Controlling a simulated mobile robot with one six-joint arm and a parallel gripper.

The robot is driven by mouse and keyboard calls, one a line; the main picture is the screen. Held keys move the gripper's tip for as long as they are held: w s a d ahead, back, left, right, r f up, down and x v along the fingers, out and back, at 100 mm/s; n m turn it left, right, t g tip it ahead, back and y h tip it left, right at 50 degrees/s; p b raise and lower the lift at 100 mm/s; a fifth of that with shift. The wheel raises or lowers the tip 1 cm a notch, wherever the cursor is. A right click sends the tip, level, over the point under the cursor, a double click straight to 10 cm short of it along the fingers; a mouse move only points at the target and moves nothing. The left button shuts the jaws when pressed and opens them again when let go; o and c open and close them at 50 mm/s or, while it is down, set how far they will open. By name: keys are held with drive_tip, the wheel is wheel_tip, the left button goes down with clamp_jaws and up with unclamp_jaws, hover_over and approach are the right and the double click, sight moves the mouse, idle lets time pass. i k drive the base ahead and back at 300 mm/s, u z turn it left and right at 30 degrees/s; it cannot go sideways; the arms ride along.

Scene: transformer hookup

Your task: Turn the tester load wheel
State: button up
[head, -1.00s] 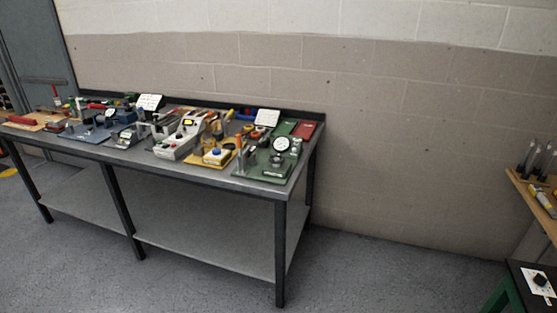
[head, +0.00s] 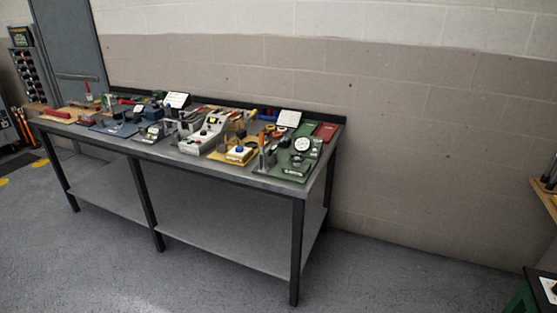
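A long grey workbench (head: 245,181) stands against the wall and carries several small testers and fixtures. At its right end is a green base plate with a round white dial gauge (head: 303,144). Left of it is a yellow unit with a blue knob (head: 239,150), then a light grey tester box (head: 203,136) with a small yellow display. A blue plate (head: 116,128) lies further left. I cannot tell at this size which part is the load wheel. My gripper is not in view.
A grey door (head: 72,45) and a rack of dark items (head: 32,75) are at the far left. Open grey floor (head: 400,285) lies in front and right of the bench. A wooden shelf edge (head: 545,196) and a green-framed stand (head: 520,300) are at the right edge.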

sight(297, 159)
drive_tip(key=u, duration=1.25)
drive_tip(key=i, duration=0.45)
drive_tip(key=z, duration=0.15)
drive_tip(key=k, duration=0.55)
drive_tip(key=z, duration=0.15)
drive_tip(key=i, duration=0.6)
drive_tip(key=u, duration=0.05)
